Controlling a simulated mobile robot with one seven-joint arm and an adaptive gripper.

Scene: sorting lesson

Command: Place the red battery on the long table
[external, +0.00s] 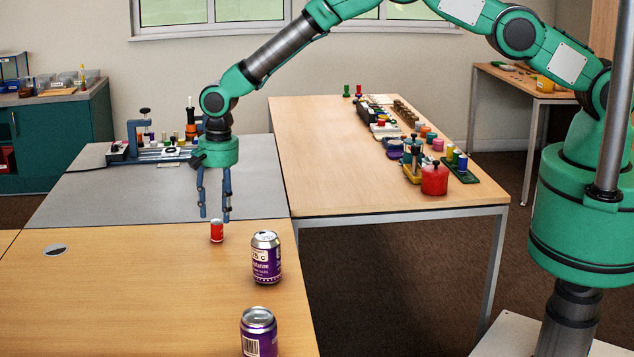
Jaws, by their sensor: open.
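The red battery (217,231) is a small upright red cylinder on the near wooden table (140,290), close to the edge of the grey surface behind it. My gripper (214,216) points down over the battery with its blue fingers apart. The fingertips appear just above or behind the battery, and I cannot tell how close they are in depth. Nothing shows between the fingers. The long table (310,160) is wooden and stands to the right, reaching towards the back wall, with many objects along its right side.
Two purple cans, one in the middle (266,258) and one at the front (258,334), stand to the right of the battery. A blue-framed apparatus (165,140) stands on the grey surface (110,195). A red container (434,180) sits near the long table's front right. Its left side is clear.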

